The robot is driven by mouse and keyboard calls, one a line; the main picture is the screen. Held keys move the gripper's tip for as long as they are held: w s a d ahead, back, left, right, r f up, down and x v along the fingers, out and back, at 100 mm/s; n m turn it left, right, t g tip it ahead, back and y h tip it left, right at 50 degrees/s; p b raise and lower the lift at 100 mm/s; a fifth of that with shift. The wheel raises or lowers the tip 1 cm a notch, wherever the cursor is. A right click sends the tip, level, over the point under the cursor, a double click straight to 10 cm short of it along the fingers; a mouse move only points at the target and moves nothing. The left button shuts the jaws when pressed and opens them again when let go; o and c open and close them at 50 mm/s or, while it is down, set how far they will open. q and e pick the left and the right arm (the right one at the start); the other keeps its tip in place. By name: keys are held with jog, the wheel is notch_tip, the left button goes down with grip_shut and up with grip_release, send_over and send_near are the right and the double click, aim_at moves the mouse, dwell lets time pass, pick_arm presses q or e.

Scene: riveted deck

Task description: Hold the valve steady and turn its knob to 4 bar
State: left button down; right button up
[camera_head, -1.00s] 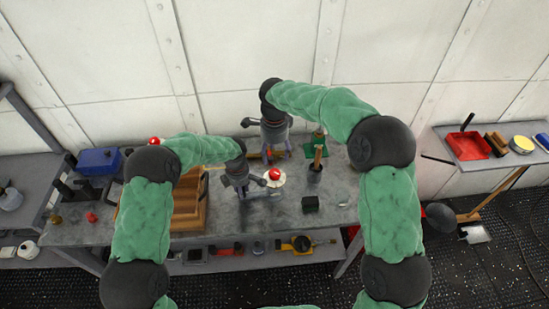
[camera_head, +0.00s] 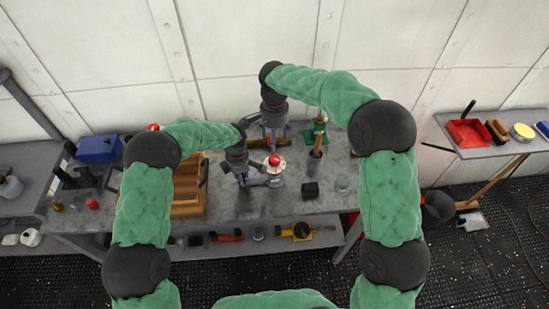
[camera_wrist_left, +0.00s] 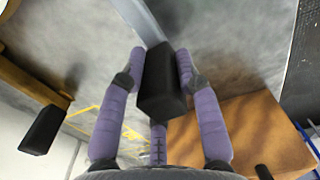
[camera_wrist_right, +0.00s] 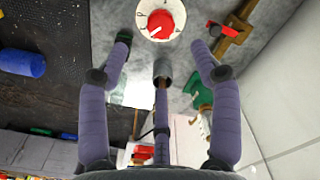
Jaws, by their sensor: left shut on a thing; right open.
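The valve's white dial with its red knob (camera_head: 274,161) stands on the grey bench, facing up. It also shows at the top of the right wrist view (camera_wrist_right: 160,20). My left gripper (camera_head: 256,181) is at the valve's left side. In the left wrist view its fingers are shut on a black block-shaped grip (camera_wrist_left: 160,88), with a grey bar running beyond it. My right gripper (camera_head: 275,144) is behind and above the knob. In the right wrist view its fingers are open, tips on either side below the dial, apart from the knob. The dial's markings are too small to read.
A wooden tray (camera_head: 187,205) lies left of my left gripper. A blue box (camera_head: 98,149) is at the far left.

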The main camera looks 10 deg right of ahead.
aim_at(275, 158)
notch_tip(275, 158, down, 12)
jog(key=n, duration=0.6)
dwell(0.5)
jog(key=c, duration=1.1)
